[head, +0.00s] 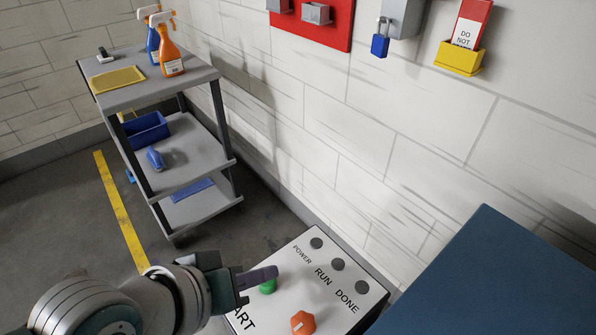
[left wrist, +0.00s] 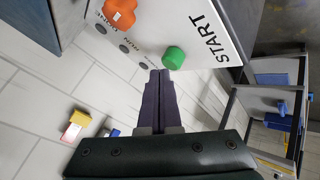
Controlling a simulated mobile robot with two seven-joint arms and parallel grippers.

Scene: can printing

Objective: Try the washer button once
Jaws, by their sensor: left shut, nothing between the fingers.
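The washer control panel (head: 290,270) is a white box face with a green START button (head: 268,287), an orange knob (head: 303,322) and grey lamps marked POWER, RUN and DONE (head: 338,264). My left gripper (head: 274,272) is shut and empty, with its fingertips over the panel beside the green button, partly covering it in the head view. In the left wrist view the shut fingers (left wrist: 160,74) point toward the panel, and the green button (left wrist: 174,57) shows just beyond the tips, slightly to the right. I cannot tell whether they touch it. The lamps look dark. My right gripper is out of view.
A grey shelf cart (head: 200,155) with spray bottles (head: 170,55) and blue bins stands at the left. A blue surface (head: 500,285) lies right of the panel. The wall behind carries a red board (head: 335,35), a blue padlock (head: 380,45) and a yellow holder (head: 459,58).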

